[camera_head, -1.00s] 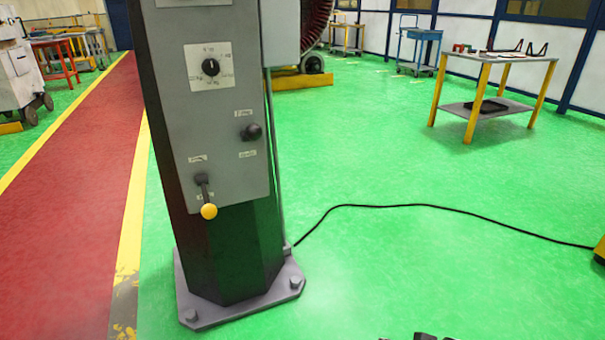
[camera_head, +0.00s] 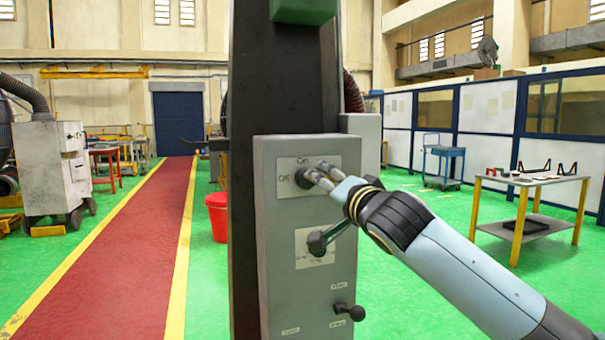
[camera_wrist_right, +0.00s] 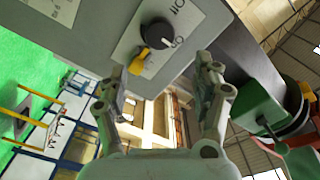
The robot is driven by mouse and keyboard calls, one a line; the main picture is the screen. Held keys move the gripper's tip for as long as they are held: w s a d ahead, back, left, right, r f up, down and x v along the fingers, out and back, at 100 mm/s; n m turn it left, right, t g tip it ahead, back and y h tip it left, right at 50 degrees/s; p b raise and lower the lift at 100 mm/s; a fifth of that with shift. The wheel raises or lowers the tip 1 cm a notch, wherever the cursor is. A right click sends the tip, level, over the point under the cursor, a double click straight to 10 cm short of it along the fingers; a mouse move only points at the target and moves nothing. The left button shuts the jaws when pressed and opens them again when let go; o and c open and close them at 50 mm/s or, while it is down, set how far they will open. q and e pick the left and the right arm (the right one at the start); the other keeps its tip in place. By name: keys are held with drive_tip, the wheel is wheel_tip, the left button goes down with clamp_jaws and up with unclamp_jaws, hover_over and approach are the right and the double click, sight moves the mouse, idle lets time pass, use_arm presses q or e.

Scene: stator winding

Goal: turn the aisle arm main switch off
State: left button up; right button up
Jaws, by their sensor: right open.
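The main switch is a round black rotary knob (camera_wrist_right: 157,37) on a white plate, on a grey box (camera_head: 305,220) fixed to a dark column. In the right wrist view its yellow handle (camera_wrist_right: 139,62) points to the lower left, away from the "Off" and "On" lettering. In the head view the plate (camera_head: 305,162) reads "On" at the top and "Off" at the left; my fingers partly cover the knob. My right gripper (camera_head: 318,174) is open at the switch, with its fingers (camera_wrist_right: 168,82) apart and empty; contact cannot be told. My left gripper is out of view.
Below the switch, a dark knob (camera_head: 317,242) and a black ball-ended lever (camera_head: 350,312) stick out of the box. A green part (camera_head: 303,10) sits higher on the column. A red bucket (camera_head: 217,217) and a red walkway (camera_head: 120,250) lie to the left.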

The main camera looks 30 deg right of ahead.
drive_tip(key=x, duration=0.3)
drive_tip(key=p+x, duration=0.1)
drive_tip(key=x, duration=0.2)
drive_tip(key=p+x, duration=0.1)
drive_tip(key=x, duration=0.3)
drive_tip(key=shift+w+a+f, duration=0.1)
drive_tip(key=shift+w+a, duration=0.1)
drive_tip(key=shift+a, duration=0.1)
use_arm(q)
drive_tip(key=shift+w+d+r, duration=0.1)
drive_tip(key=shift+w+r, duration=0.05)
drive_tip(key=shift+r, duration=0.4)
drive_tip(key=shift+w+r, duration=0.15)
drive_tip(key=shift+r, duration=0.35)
use_arm(e)
drive_tip(key=c, duration=1.2)
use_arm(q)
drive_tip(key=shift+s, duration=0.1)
